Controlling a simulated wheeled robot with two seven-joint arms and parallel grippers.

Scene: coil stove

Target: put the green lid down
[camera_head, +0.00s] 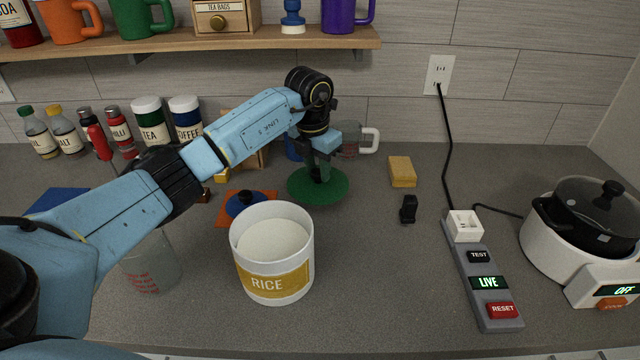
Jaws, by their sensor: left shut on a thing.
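The green lid (333,190) is a flat round disc with a dark knob, in the middle of the head view behind the rice canister. My left gripper (319,174) points down and is shut on the lid's knob. The lid looks level and at or close to the counter; I cannot tell whether it touches. The white rice canister (272,283) stands open in front of it, with pale contents showing. My right gripper is not in view.
A blue lid (243,203) lies on an orange mat (222,216) to the left. A yellow sponge (402,171) and a small black object (408,209) are to the right. A power strip (484,285) and a cooker (570,250) stand farther right. Free counter (380,285) lies at front centre.

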